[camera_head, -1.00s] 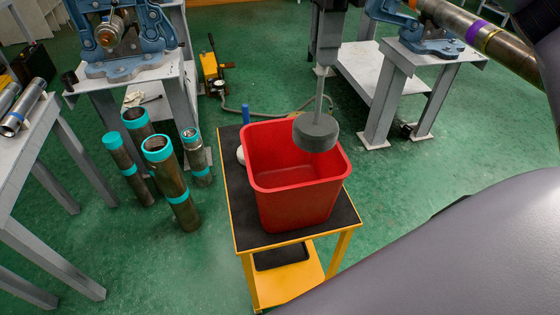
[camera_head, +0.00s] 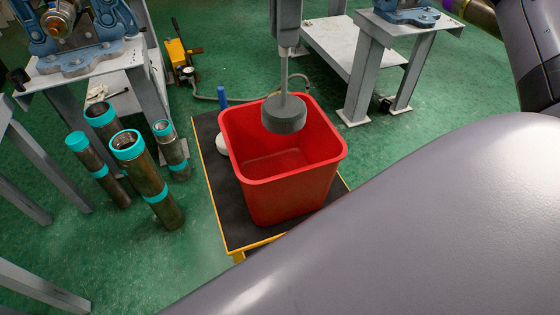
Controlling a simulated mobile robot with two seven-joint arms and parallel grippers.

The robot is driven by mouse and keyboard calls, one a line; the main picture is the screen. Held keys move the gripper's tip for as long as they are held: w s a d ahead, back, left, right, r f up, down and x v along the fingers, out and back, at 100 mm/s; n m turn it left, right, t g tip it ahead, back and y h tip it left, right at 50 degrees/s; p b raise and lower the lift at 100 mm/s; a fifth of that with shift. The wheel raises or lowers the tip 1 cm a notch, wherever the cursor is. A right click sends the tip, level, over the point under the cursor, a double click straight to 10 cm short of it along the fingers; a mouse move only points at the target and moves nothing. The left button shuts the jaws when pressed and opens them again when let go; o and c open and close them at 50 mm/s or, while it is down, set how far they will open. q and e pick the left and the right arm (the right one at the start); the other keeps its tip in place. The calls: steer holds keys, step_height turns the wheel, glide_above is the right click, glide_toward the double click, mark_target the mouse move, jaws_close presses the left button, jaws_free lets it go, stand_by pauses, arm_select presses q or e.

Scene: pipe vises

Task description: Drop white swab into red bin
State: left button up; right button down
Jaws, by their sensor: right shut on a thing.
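My right gripper (camera_head: 287,46) points down at the top middle and is shut on the thin rod of a swab. The swab's round grey head (camera_head: 284,114) hangs below it over the red bin's opening, overlapping the far side of the rim in the picture. The head looks grey rather than white. I cannot tell how far it is above or inside the rim. The red bin (camera_head: 292,189) stands upright on a black-topped cart, and its visible inside looks empty. My left gripper is not in view.
A white round thing (camera_head: 222,145) and a blue upright handle (camera_head: 222,97) show on the cart (camera_head: 226,212) left of the bin. Several teal-banded pipes (camera_head: 147,180) stand on the floor to the left. My large grey arm part hides the lower right.

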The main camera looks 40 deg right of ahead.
steer(key=shift+f, duration=0.45)
steer(key=c, duration=1)
jaws_free()
step_height(320, 180, up, 7)
steer(key=shift+r+p, duration=0.15)
steer(key=shift+p, duration=0.4)
